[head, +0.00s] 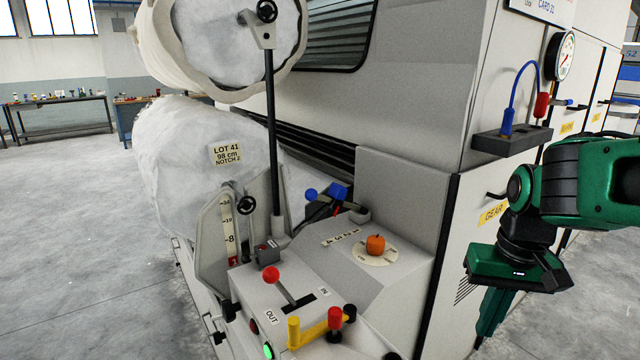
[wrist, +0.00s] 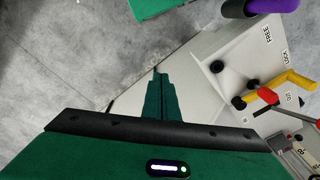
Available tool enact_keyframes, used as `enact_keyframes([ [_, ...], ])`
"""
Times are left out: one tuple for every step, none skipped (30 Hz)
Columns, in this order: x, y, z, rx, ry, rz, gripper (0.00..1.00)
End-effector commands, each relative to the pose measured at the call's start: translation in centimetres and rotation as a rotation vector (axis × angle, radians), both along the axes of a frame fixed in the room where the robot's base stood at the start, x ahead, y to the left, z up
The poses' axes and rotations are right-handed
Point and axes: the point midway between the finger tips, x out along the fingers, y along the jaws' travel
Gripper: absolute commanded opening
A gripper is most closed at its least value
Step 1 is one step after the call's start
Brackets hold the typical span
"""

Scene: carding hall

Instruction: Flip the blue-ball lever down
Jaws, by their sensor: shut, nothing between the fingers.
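The blue ball is not visible in the wrist view.
The console carries a red-ball lever (head: 271,274), a yellow handle (head: 318,328), a red knob (head: 335,316) and an orange knob (head: 375,243). A tall black lever (head: 271,130) rises behind. A purple handle (wrist: 265,6) shows in the wrist view. Grey floor lies left.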

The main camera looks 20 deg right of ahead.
Motion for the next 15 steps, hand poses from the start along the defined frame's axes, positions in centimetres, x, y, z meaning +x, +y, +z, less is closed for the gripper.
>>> enact_keyframes([
  [2.8,-0.1,0.9,-0.003,-0.043,0.036,0.0],
  [4.8,0.0,1.6,-0.005,-0.079,0.062,0.0],
  [7.8,0.2,2.6,-0.006,-0.134,0.106,0.0],
  [10.3,0.4,3.6,-0.005,-0.18,0.141,0.0],
  [12.8,0.7,4.6,-0.003,-0.229,0.177,0.0],
  [16.2,1.2,6.1,0.002,-0.299,0.225,0.0],
  [18.7,1.7,7.2,0.008,-0.35,0.261,0.0],
  [21.1,2.3,8.4,0.016,-0.401,0.298,0.0],
  [24.1,3.2,9.9,0.028,-0.467,0.345,0.0],
  [26.2,3.9,11.1,0.04,-0.516,0.38,0.0],
  [28.1,4.7,12.2,0.051,-0.561,0.411,0.0],
  [30.3,5.7,13.6,0.07,-0.619,0.451,0.0],
  [31.8,6.5,14.6,0.083,-0.658,0.479,0.0],
  [33.1,7.1,15.6,0.096,-0.695,0.504,0.0],
  [34.5,8.0,16.7,0.114,-0.737,0.535,0.0],
])
